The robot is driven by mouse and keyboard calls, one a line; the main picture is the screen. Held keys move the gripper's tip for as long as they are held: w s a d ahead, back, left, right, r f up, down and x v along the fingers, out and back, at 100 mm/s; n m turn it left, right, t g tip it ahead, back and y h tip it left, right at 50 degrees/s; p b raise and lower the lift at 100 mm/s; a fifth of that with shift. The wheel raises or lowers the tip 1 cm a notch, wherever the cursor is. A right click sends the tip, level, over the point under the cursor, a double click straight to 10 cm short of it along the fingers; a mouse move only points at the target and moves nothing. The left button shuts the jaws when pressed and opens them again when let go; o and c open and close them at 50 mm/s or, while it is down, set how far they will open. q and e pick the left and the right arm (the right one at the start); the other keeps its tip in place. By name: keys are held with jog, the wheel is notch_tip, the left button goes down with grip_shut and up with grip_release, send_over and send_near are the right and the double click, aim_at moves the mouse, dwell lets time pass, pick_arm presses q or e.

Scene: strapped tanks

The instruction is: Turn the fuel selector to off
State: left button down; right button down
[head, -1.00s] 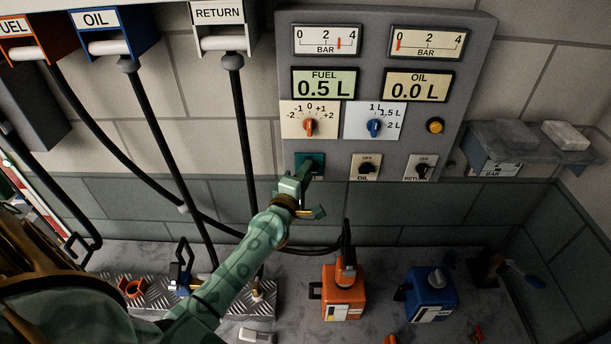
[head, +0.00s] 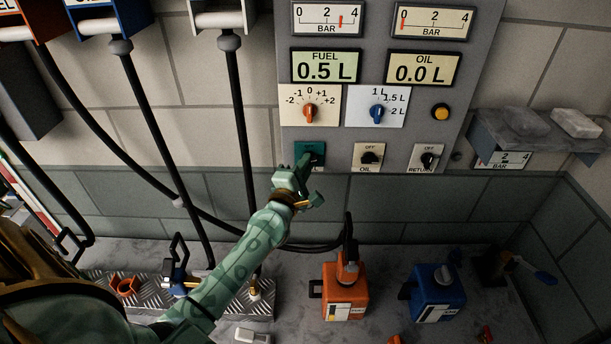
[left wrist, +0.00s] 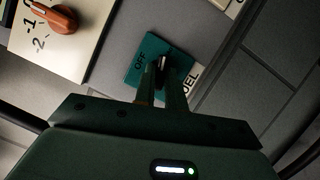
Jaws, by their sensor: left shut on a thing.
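The fuel selector plate (head: 318,149) is teal green, at the lower left of the grey panel. The left wrist view shows the plate (left wrist: 186,62) with OFF at its edge and part of the FUEL label. The selector's dark knob (left wrist: 162,63) sits between the fingers of my left gripper (left wrist: 162,85). In the head view my left gripper (head: 301,170) reaches the plate from below and covers much of it. It is shut on the knob. The fingers hide most of the knob, so I cannot tell which way it points. My right gripper is out of view.
Beside it are the oil selector (head: 369,157) and return selector (head: 428,158). Above are an orange dial knob (head: 310,111) and a blue one (head: 377,112). Black hoses hang at the left. An orange can (head: 345,291) and a blue can (head: 437,292) stand below.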

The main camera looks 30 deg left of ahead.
pick_arm(q)
jog(key=shift+w+d+f+n+y+b, duration=0.15)
jog(key=shift+n+y+b, duration=1.25)
jog(key=shift+n+b, duration=1.6)
jog(key=shift+d+f+n+y+b, duration=0.15)
jog(key=shift+n+y+b, duration=1.25)
jog(key=shift+n+b, duration=1.6)
jog(key=shift+w+d+f+n+y+b, duration=0.15)
jog(key=shift+n+y+b, duration=1.7)
jog(key=shift+n, duration=1.85)
jog(key=shift+h+b, duration=0.4)
jog(key=shift+h, duration=0.05)
jog(key=c, duration=1.5)
grip_release()
jog(key=shift+r, duration=0.1)
jog(key=shift+o, duration=0.2)
jog(key=shift+s, duration=0.1)
jog(key=b+v, duration=0.3)
jog(key=v, duration=1.3)
